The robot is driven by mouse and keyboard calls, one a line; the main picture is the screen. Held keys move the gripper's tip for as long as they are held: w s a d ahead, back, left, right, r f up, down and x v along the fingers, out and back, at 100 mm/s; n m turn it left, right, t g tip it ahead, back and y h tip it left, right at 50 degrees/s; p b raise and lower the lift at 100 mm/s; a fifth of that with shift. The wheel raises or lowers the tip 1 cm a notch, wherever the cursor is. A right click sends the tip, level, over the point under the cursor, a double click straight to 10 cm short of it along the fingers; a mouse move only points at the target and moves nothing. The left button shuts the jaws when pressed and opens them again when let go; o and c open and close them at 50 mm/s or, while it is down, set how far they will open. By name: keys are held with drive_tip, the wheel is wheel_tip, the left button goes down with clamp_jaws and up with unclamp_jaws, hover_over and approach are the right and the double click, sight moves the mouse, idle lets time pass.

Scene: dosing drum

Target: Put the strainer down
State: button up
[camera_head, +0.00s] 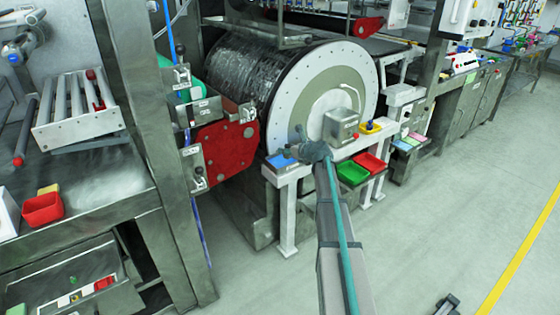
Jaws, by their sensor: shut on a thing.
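My gripper (302,140) is small in the view, at the far end of my arm. It is over the white bench in front of the dosing drum (318,88). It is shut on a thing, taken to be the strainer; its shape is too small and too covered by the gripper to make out. I cannot tell whether it touches the bench. A blue tray (281,160) lies on the bench just left of my gripper. A grey metal box (341,125) stands on the bench to its right.
A green bin (352,173) and a red bin (371,162) sit lower, right of my arm. A red plate (226,148) is left of the bench. The floor (440,235) at right is mostly clear.

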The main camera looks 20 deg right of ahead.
drive_tip(key=w+f, duration=0.2)
drive_tip(key=w, duration=0.1)
drive_tip(key=w+f, duration=0.5)
drive_tip(key=w, duration=0.1)
drive_tip(key=shift+w+d+f+p, duration=0.15)
drive_tip(key=shift+d+f+p, duration=0.15)
drive_tip(key=shift+p, duration=0.1)
drive_tip(key=shift+f, duration=1.7)
drive_tip(key=shift+f, duration=0.15)
drive_tip(key=o, duration=1.1)
